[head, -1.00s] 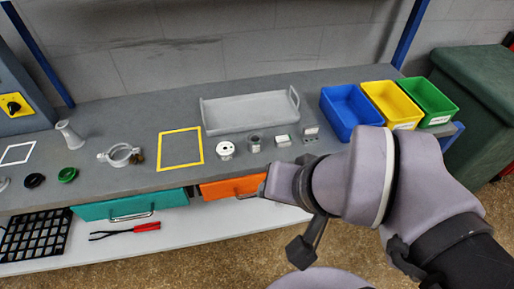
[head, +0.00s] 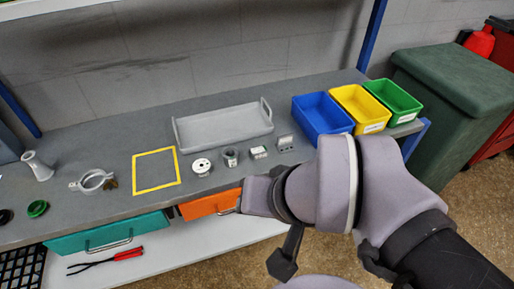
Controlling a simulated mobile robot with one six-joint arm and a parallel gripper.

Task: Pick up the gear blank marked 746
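No marking 746 is legible at this size, so I cannot tell which part is the gear blank. A white round part with holes on top (head: 201,167) stands on the bench, right of the yellow frame. A grey hollow cylindrical part (head: 230,157) stands beside it. Two small blocky grey-white parts, a near one (head: 258,153) and a far one (head: 285,143), sit further right. My gripper (head: 284,262) shows only in part, as a dark piece hanging below my arm in front of the bench. Its fingers are not clear, and I see nothing held.
A grey tray (head: 180,139) lies behind the parts. Blue (head: 322,127), yellow (head: 361,119) and green (head: 398,107) bins stand at right. A yellow outlined square (head: 157,188), a ring clamp (head: 92,181) and a funnel-like part (head: 38,166) are at left. An orange drawer (head: 208,204) is below.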

